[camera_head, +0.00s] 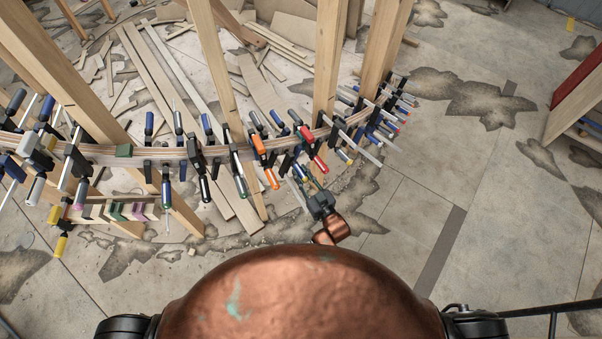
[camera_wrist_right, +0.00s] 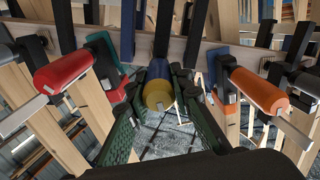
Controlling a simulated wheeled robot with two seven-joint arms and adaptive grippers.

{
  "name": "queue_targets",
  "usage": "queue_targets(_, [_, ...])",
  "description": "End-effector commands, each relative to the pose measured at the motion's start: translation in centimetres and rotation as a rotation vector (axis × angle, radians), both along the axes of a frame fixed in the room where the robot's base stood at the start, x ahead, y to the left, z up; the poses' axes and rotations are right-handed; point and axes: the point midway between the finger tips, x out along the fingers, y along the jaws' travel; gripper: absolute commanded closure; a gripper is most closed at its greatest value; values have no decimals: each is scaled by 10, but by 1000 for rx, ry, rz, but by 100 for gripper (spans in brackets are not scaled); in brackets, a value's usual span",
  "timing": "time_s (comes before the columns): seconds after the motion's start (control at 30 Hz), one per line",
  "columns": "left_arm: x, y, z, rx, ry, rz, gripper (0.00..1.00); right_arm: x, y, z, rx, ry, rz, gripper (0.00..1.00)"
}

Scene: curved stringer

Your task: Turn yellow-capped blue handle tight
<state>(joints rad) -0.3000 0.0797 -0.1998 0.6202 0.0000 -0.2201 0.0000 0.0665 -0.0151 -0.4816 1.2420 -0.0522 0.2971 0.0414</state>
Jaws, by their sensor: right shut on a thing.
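The blue handle with the yellow cap (camera_wrist_right: 158,94) is in the middle of the right wrist view, its yellow end facing the camera. My right gripper (camera_wrist_right: 161,84) has its dark green fingers on either side of this handle and is shut on it. In the head view my right gripper (camera_head: 308,188) reaches up to the near side of the curved wooden stringer (camera_head: 228,144), right of the middle. The handle is mostly hidden there by the gripper and nearby clamps. My left gripper is not in view.
An orange clamp handle (camera_wrist_right: 259,90) and a red clamp handle (camera_wrist_right: 63,71) flank the gripper closely. Several more clamps line the stringer both ways. Wooden posts (camera_head: 329,60) stand behind and through it. The concrete floor (camera_head: 490,190) on the right is clear.

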Motion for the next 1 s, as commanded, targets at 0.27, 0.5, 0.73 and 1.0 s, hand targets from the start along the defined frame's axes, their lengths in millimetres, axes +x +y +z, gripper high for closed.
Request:
queue_targets(0.27, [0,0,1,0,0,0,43,-1,1,-2,21,16,2,100])
queue_targets(0.5, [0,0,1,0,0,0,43,-1,1,-2,21,18,2,100])
queue_targets(0.73, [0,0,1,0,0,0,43,-1,1,-2,21,15,1,66])
queue_targets(1.0, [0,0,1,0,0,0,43,0,0,-1,20,13,1,62])
